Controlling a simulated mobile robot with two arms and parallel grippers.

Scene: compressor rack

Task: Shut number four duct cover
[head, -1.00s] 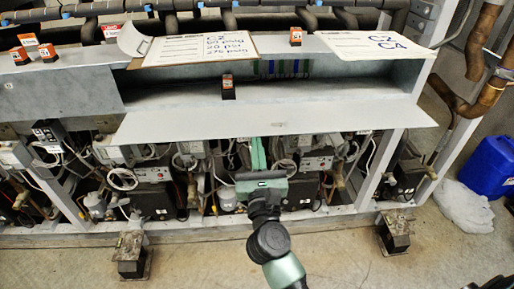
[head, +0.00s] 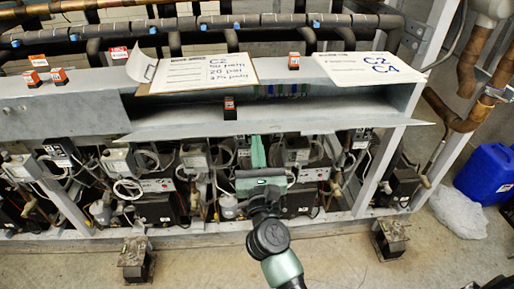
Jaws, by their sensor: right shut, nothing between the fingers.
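The duct cover (head: 310,127) is a long grey metal flap along the front of the duct in the middle of the rack. It stands open, sticking out toward me, and the long duct opening (head: 180,108) shows behind it. My right gripper (head: 258,140) is shut and empty, pointing up at the underside of the flap near its middle. Its fingertips are at the flap's front edge; I cannot tell whether they touch it. My left gripper is not in view.
A small orange-topped block (head: 230,107) stands in the opening. A clipboard (head: 195,73) and a white sign (head: 370,67) lie on the duct top. Compressors, hoses and wiring (head: 160,200) fill the space below. A blue container (head: 488,176) stands at right on the floor.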

